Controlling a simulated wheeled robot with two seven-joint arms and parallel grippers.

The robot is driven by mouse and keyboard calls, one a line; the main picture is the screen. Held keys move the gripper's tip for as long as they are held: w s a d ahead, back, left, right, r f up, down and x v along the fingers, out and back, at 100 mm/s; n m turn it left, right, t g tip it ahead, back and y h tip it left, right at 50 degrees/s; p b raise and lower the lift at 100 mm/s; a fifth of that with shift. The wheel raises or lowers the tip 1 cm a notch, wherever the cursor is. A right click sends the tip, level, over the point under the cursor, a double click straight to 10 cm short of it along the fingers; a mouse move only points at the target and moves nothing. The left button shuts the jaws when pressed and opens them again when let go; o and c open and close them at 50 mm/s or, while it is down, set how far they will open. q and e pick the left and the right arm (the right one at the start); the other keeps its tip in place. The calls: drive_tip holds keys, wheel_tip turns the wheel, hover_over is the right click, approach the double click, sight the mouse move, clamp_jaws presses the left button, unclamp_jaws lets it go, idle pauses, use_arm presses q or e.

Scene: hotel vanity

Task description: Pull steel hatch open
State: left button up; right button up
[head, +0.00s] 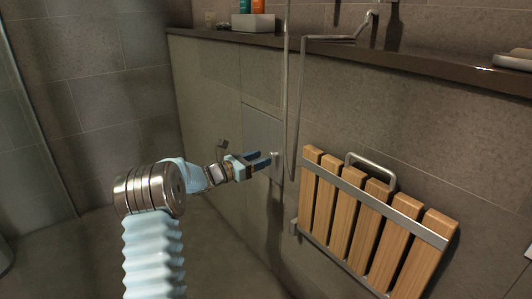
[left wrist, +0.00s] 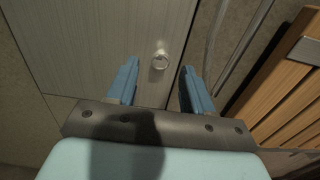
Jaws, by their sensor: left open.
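The steel hatch (head: 262,122) is a flat grey panel set in the wall below the ledge, and it looks shut. Its small round knob (head: 276,154) sits near the panel's right edge. In the left wrist view the hatch (left wrist: 105,40) fills the upper left, and the knob (left wrist: 160,61) shows just beyond and between the fingertips. My left gripper (head: 272,160) is open, with its blue fingers pointing at the knob. In the left wrist view the gripper (left wrist: 158,75) has nothing between its fingers. My right gripper is not in view.
A folded wooden slat seat (head: 372,215) with a metal handle hangs on the wall to the right. A metal pipe (head: 292,100) runs down close to the hatch's right side. A dark ledge (head: 420,69) holds a tray with bottles (head: 253,22). Floor at lower left is clear.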

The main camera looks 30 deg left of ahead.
sight(270, 155)
use_arm(q)
drive_tip(key=shift+x, duration=1.6)
drive_tip(key=shift+c, duration=0.5)
clamp_jaws()
